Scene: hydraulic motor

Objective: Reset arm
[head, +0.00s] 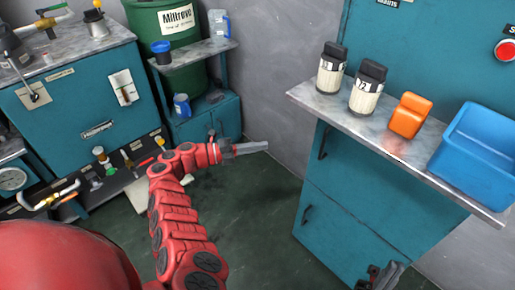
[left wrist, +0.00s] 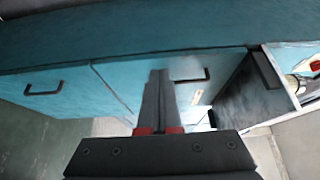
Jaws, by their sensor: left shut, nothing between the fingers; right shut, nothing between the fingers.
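My left arm is red and reaches up from the bottom of the head view. Its gripper (head: 250,148) is out over the floor between the two teal cabinets, with its fingers together and nothing in them. In the left wrist view the same gripper (left wrist: 158,75) shows its dark fingers closed, in front of teal cabinet fronts with black handles. My right gripper (head: 388,272) shows only in part at the bottom edge of the head view, close to the right cabinet's lower front. It is shut, and most of that arm is out of view.
The right cabinet's top (head: 310,92) bears two labelled bottles (head: 331,72) (head: 367,92), an orange block (head: 408,116) and a blue bin (head: 480,145). A teal machine (head: 75,85) with pipes and valves stands left. A green barrel (head: 165,22) stands behind. The floor (head: 265,210) between is clear.

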